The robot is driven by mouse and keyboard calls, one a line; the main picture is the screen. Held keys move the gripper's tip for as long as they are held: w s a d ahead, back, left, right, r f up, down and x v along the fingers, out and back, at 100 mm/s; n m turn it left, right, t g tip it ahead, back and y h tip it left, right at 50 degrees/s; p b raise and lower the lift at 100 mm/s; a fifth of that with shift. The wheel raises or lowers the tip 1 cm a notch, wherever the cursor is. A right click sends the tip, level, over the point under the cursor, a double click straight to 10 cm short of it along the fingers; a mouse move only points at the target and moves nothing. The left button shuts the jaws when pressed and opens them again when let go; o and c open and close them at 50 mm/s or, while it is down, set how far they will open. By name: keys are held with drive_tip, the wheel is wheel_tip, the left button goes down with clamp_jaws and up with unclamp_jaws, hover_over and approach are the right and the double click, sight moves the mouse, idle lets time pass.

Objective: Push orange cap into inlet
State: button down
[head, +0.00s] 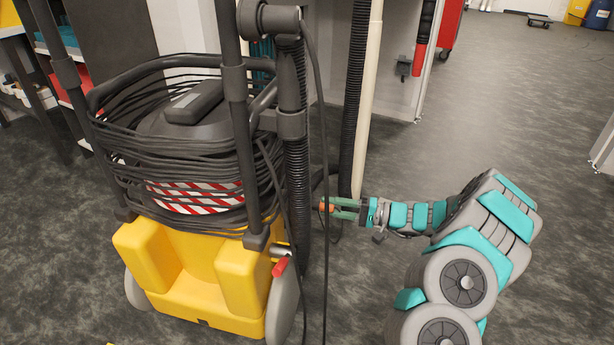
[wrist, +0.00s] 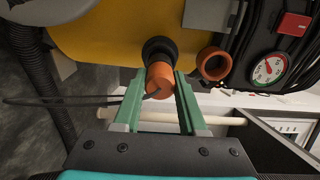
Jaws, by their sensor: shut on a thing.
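The orange cap (wrist: 160,82) is a short cylinder between the two green fingers of my gripper (wrist: 158,74) in the wrist view. My gripper is shut on it. The black round inlet (wrist: 158,49) on the yellow machine body is right behind the cap. The cap's far end meets or overlaps the inlet's rim; I cannot tell how far in it sits. In the head view my gripper (head: 344,209) reaches left to the machine's side, with a bit of the orange cap (head: 323,207) at its tips. The inlet is hidden there.
Beside the inlet are an orange ring (wrist: 214,64), a round gauge (wrist: 269,68) and a red switch (wrist: 293,24). A thin dark cable (wrist: 75,101) passes near the cap. The yellow machine (head: 190,270) carries coiled black cable (head: 180,150). A ribbed hose (head: 298,160) stands close to my gripper.

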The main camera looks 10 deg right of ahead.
sight(318, 205)
drive_tip(key=shift+x, duration=1.9)
drive_tip(key=shift+c, duration=1.9)
unclamp_jaws()
drive_tip(key=p+v, duration=0.1)
drive_tip(key=v, duration=0.6)
drive_tip(key=shift+s+d, duration=0.15)
drive_tip(key=shift+d, duration=0.2)
